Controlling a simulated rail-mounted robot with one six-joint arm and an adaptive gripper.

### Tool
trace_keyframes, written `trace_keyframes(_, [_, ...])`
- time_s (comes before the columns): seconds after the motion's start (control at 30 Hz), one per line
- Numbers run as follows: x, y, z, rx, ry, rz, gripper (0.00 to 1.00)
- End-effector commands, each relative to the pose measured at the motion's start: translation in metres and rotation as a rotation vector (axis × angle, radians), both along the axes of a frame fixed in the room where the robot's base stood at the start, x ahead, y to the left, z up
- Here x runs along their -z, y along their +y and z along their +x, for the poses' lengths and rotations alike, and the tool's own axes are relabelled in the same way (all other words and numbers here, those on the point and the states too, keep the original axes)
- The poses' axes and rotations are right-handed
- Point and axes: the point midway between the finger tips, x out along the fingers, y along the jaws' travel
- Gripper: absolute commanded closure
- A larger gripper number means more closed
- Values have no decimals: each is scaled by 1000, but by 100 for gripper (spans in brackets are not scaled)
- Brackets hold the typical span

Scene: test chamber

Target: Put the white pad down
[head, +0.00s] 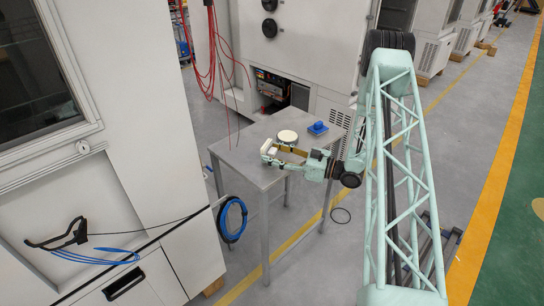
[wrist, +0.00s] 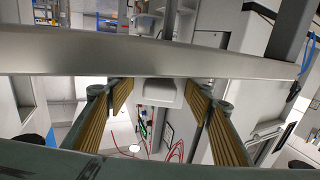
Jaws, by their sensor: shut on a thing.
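The white pad (head: 268,146) is a small pale block at the tips of my gripper (head: 271,153), at the front of the grey metal table (head: 248,160). My gripper is shut on it, with the fingers set apart by its width. In the wrist view the white pad (wrist: 170,95) shows between the ridged brass finger faces, close under the table's edge bar (wrist: 160,58). I cannot tell whether the pad touches the tabletop.
A round cream-topped thing (head: 287,137) stands on the table just behind my gripper. A blue block (head: 318,128) sits further right on the tabletop. Red cables (head: 212,60) hang behind the table, and a blue cable coil (head: 231,220) hangs at its left. The table's left part is bare.

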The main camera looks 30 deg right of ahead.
Motion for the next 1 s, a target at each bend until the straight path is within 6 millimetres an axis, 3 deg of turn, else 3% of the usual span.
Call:
trace_keyframes(0.67, [13, 0, 0, 0, -1, -1, 62])
trace_keyframes(0.7, [12, 0, 0, 0, -1, -1, 49])
trace_keyframes(0.8, [12, 0, 0, 0, -1, -1, 40])
trace_keyframes(1.0, [12, 0, 0, 0, -1, -1, 39])
